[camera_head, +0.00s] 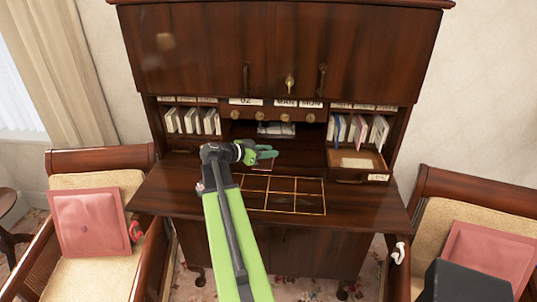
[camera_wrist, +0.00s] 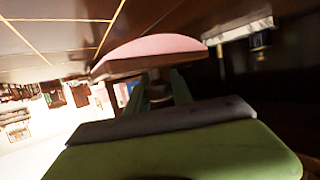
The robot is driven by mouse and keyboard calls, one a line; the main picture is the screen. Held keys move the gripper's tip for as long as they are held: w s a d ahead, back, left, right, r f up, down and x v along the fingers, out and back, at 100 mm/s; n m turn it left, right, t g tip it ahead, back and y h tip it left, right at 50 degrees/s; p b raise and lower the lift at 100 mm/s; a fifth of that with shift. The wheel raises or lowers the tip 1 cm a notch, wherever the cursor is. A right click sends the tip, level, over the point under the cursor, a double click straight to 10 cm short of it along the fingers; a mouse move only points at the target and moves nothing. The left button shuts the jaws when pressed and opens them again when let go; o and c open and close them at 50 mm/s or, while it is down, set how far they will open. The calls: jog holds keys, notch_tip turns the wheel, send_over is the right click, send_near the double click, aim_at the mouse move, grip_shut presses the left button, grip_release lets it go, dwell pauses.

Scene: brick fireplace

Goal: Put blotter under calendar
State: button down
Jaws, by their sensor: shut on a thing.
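The blotter is a curved pink-faced piece with a dark body (camera_wrist: 150,48) in the wrist view. My gripper (camera_wrist: 160,85) is shut on it. In the head view my gripper (camera_head: 265,153) is over the desk's writing surface, in front of the central opening, and a little of the blotter (camera_head: 262,166) shows below it. The calendar (camera_head: 270,116) is a wooden strip with brass knobs and white labels reading 02, MAR and MON, set across the middle of the desk. Beneath it is a dark open space holding a whitish item (camera_head: 276,129).
The desk top (camera_head: 170,190) has a gold-lined grid (camera_head: 282,195) and is otherwise mostly clear. Card-filled pigeonholes flank the calendar. An open drawer (camera_head: 358,162) juts out at the right. Chairs with pink cushions (camera_head: 88,222) stand on both sides.

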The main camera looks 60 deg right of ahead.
jog(key=shift+w+f, duration=0.1)
jog(key=shift+w, duration=0.15)
jog(key=s+d, duration=0.2)
jog(key=d, duration=0.3)
jog(key=s+d, duration=0.3)
jog(key=d, duration=0.2)
jog(key=s+d, duration=0.3)
jog(key=d, duration=0.2)
jog(key=shift+s, duration=0.2)
jog(key=f+b, duration=0.2)
jog(key=d+f+b, duration=0.1)
jog(key=shift+s+f+b, duration=0.25)
jog(key=shift+f+b, duration=0.15)
jog(key=c, duration=1.1)
grip_release()
jog(key=shift+r, duration=0.1)
jog(key=shift+r+p, duration=0.15)
jog(key=shift+p, duration=0.15)
jog(key=p+v, duration=0.4)
jog(key=v, duration=0.8)
jog(key=shift+a, duration=0.1)
